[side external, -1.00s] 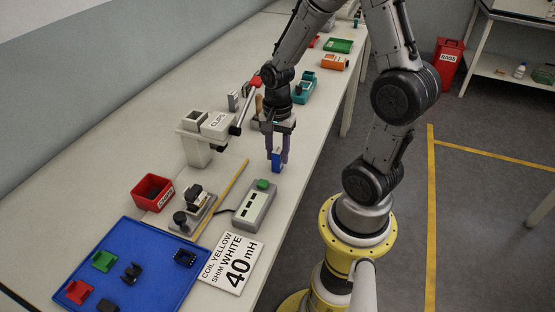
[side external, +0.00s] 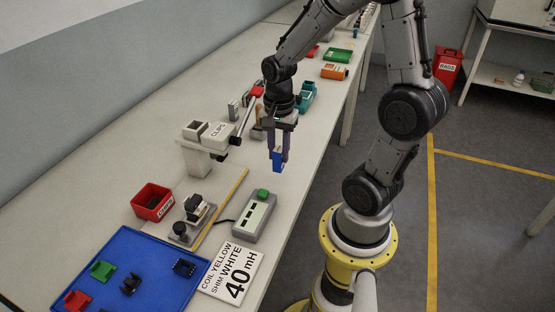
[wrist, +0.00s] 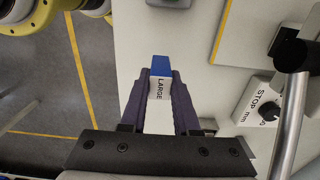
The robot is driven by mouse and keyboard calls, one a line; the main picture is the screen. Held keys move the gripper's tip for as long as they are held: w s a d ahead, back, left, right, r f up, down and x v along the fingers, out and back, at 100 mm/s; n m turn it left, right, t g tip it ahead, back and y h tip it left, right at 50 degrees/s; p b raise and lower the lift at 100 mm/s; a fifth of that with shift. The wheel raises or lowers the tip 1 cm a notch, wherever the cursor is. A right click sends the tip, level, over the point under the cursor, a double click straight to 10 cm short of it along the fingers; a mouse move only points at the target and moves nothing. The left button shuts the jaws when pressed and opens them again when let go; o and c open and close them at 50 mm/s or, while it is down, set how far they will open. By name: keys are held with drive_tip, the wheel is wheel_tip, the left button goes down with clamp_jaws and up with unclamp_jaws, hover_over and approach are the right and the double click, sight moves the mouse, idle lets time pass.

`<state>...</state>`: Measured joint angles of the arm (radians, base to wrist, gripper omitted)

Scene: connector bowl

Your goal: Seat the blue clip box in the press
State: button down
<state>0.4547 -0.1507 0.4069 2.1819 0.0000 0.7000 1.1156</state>
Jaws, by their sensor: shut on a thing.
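My gripper (side external: 278,150) points down and is shut on the blue clip box (side external: 278,162), held over the front part of the bench. In the wrist view the box shows a blue end (wrist: 161,65) and a white face marked LARGE between the fingers. The grey device marked CLIPS (side external: 205,150) stands to the left of my gripper, with a metal lever ending in a red grip (side external: 257,91). It looks like the press, but I cannot be sure. The box is apart from it. The box's finger-covered sides are hidden.
A grey box with a green button (side external: 255,215) stands nearer the camera. Bench between box and green-button unit is clear.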

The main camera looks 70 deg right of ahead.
drive_tip(key=s+a+r, duration=0.6)
drive_tip(key=s+r, duration=0.3)
drive_tip(key=s, duration=0.4)
drive_tip(key=w+r, duration=1.5)
drive_tip(key=w, duration=0.2)
drive_tip(key=shift+w+d+f, duration=0.1)
drive_tip(key=shift+w+f, duration=2.15)
drive_tip(key=shift+w, duration=0.3)
drive_tip(key=shift+w+a+f, duration=0.1)
drive_tip(key=shift+w+f, duration=2.2)
drive_tip(key=shift+w, duration=0.3)
drive_tip(key=shift+w+d+f, duration=0.1)
drive_tip(key=shift+w+f, duration=2.15)
drive_tip(key=shift+w, duration=0.3)
drive_tip(key=shift+f, duration=0.15)
